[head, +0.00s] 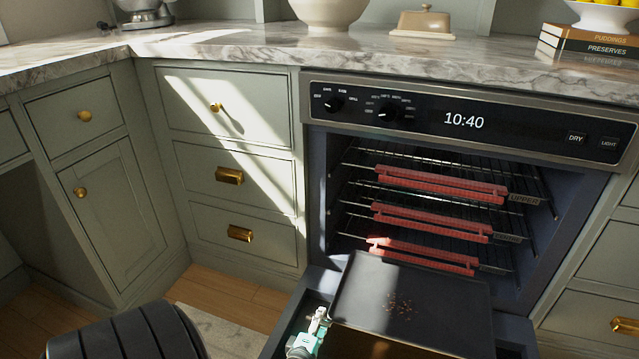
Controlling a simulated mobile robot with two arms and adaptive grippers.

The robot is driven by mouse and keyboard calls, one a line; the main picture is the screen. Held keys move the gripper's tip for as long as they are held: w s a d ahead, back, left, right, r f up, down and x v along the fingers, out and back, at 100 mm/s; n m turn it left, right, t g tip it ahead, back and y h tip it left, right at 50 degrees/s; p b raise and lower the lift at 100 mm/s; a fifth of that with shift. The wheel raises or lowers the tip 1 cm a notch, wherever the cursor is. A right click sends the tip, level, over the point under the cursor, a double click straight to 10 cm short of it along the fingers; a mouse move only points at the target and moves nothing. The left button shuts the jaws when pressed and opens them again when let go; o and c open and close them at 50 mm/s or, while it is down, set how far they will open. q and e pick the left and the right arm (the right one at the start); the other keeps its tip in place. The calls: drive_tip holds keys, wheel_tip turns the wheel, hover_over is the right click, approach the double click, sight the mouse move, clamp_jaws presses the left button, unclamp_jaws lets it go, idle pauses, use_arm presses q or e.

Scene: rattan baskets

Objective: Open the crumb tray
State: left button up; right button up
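The crumb tray (400,290) is a dark, flat tray with brown crumbs on its middle. It extends forward from the bottom of the open oven, below the lowest rack, over the lowered oven door (296,301). My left gripper (318,320), with white and teal parts, is low in the view, close beside the tray's front left edge. Its fingers are small and partly hidden, so I cannot tell whether they touch the tray or are open or shut. My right gripper is out of view.
Several wire racks with red edge guards (430,222) fill the oven above the tray. The control panel (470,121) reads 10:40. Green drawers (225,175) with brass pulls stand left. A marble counter (300,50) holds a bowl, butter dish and books.

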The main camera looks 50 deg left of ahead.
use_arm(q)
drive_tip(key=v, duration=1.2)
idle(0.5)
